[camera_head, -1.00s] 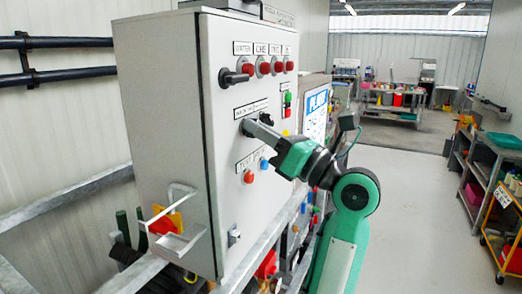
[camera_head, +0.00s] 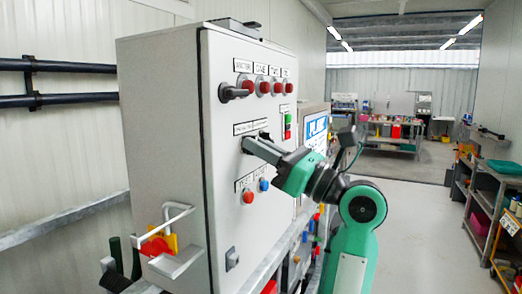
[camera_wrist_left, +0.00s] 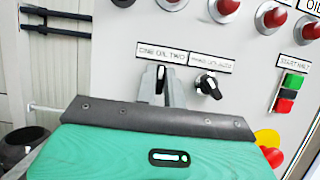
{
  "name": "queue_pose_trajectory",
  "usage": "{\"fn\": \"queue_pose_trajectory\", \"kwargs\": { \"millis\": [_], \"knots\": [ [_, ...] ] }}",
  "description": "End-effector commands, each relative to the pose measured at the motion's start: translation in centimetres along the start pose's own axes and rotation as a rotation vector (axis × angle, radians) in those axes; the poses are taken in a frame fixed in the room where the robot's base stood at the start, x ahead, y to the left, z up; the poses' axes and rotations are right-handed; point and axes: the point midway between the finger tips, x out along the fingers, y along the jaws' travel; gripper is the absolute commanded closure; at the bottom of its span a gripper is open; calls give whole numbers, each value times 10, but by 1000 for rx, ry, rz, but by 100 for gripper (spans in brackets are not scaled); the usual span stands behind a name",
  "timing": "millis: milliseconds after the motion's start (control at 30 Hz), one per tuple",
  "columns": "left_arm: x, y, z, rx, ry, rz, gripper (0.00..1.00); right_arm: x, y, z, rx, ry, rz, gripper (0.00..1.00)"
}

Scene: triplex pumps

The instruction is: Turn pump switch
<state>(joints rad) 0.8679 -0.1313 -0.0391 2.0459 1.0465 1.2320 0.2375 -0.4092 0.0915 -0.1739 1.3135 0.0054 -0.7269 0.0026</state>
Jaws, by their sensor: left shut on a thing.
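The grey control cabinet (camera_head: 160,130) carries rotary switches on its front panel. My left gripper (camera_head: 256,147) reaches it from the right, with its fingers against the panel below the middle labels. In the left wrist view, the gripper (camera_wrist_left: 161,97) is shut on a switch knob (camera_wrist_left: 160,73) under the label "ONE OIL TWO". The knob is mostly hidden between the fingers; its white mark looks near upright. A second black switch (camera_wrist_left: 208,86) sits just right, apart from the fingers, its pointer tilted. My right gripper is not in view.
A larger black switch (camera_head: 235,91) and red lamps (camera_head: 262,87) are above. Red (camera_head: 248,197) and blue (camera_head: 264,185) buttons are below. Open floor lies right.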

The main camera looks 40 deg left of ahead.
Motion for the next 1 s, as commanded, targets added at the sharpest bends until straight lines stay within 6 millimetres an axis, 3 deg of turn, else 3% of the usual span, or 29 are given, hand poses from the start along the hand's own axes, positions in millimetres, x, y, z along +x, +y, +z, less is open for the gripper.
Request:
{"fn": "queue_pose_trajectory", "kwargs": {
  "millis": [300, 333, 400, 433, 767, 867, 1000],
  "knots": [
    [0, 0, 1, 0, -1, 0, 100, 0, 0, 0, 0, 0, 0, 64],
    [0, 0, 1, 0, -1, 0, 84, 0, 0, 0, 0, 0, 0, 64],
    [0, 0, 0, 0, -1, 0, 70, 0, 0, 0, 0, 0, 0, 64],
    [0, 0, 0, 0, -1, 0, 68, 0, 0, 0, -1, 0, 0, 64],
    [-3, 0, 0, 0, 0, -1, 68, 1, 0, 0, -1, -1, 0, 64],
    [-12, -1, -1, 0, 0, -3, 68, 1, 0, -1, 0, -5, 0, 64],
    [-37, -1, -2, 0, 0, -5, 68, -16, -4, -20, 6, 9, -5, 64]
  ]
}}
